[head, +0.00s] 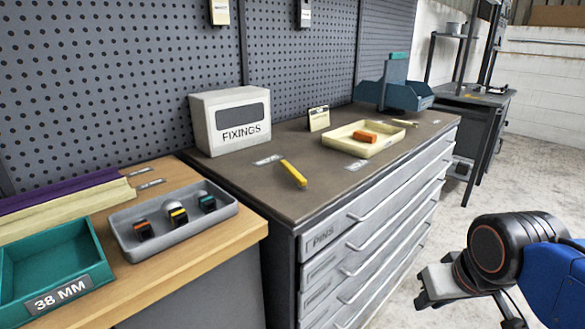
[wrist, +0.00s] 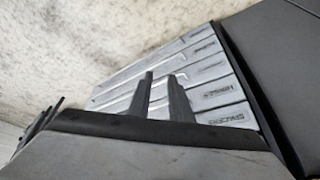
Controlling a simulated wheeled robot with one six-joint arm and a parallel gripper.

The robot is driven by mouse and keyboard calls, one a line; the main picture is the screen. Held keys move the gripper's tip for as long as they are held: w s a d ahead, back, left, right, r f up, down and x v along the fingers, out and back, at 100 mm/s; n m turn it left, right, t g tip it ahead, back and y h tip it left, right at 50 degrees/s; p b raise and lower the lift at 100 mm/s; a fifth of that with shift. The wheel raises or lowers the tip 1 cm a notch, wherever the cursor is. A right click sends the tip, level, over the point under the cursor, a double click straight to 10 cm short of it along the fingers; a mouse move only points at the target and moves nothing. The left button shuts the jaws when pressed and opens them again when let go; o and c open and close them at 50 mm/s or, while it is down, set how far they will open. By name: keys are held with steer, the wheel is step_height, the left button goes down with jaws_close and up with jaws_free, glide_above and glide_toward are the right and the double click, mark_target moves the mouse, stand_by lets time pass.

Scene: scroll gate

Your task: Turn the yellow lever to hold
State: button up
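A thin yellowish piece (head: 405,122) lies near the blue fixture (head: 395,93) at the cabinet's far end. I cannot tell which of them is the lever, and no "hold" mark is readable. My gripper shows in the wrist view (wrist: 162,76) with its two dark fingers apart and nothing seen between them. In the head view it is low at the right, beyond the cabinet's front and well away from both yellow pieces.
The FIXINGS box (head: 230,120) stands at the back. A cream tray (head: 350,148) holds an orange block (head: 364,136). A grey tray (head: 172,242) with small blocks and a teal bin (head: 50,265) are on the wooden bench.

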steer(key=shift+o, duration=0.9)
steer(key=w+a+r+n+g, duration=0.1)
steer(key=w+a+r, duration=0.2)
steer(key=w+r, duration=0.5)
step_height(320, 180, up, 4)
steer(key=shift+a+f, duration=0.15)
steer(key=shift+a, duration=0.05)
step_height(320, 180, up, 24)
steer(key=f+n+g, duration=0.1)
steer(key=n+g, duration=0.2)
steer(key=g, duration=0.1)
glide_above(288, 165)
step_height(288, 165, down, 16)
steer(key=shift+f, duration=0.2)
steer(key=shift+c, duration=0.7)
jaws_close()
